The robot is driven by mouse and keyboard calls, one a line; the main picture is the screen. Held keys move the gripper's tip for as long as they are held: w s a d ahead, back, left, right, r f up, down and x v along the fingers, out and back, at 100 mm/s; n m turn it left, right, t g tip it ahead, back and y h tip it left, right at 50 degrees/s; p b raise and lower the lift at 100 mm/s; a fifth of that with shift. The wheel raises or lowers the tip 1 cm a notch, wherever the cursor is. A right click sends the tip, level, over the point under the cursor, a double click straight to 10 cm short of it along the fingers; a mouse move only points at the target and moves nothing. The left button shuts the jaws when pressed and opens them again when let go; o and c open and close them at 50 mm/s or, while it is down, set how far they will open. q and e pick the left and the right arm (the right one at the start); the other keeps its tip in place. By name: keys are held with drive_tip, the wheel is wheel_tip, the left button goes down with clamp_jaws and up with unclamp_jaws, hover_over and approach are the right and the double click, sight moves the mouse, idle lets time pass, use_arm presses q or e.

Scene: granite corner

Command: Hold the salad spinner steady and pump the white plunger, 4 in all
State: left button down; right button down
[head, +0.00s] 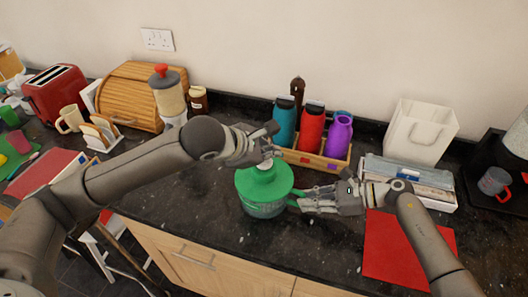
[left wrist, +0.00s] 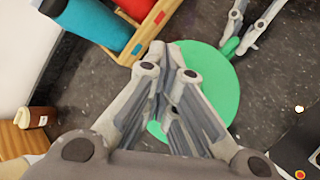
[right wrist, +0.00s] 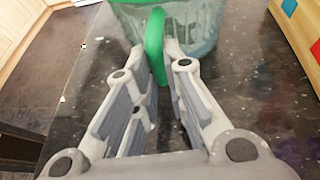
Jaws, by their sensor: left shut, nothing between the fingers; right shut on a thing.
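The salad spinner has a green lid (head: 265,187) and a clear bowl (head: 264,210); it stands upright on the dark counter. My left gripper (head: 266,157) is shut and empty, directly above the lid's centre. A bit of the white plunger (head: 265,165) shows under its fingertips; whether they touch is hard to tell. In the left wrist view the shut fingers (left wrist: 172,78) cover the lid's middle and hide the plunger. My right gripper (head: 297,201) is shut on the spinner's green side handle, clear in the right wrist view (right wrist: 155,45).
A wooden crate (head: 310,159) with several bottles stands just behind the spinner. The counter's front edge is close in front of the spinner.

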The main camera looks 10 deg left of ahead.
use_arm(q)
drive_tip(key=shift+f, duration=0.1)
drive_tip(key=shift+r, duration=1.95)
drive_tip(key=shift+r, duration=2.55)
wheel_tip(320, 180, up, 4)
drive_tip(key=shift+f, duration=0.1)
hover_over(267, 162)
drive_tip(key=shift+f, duration=4.4)
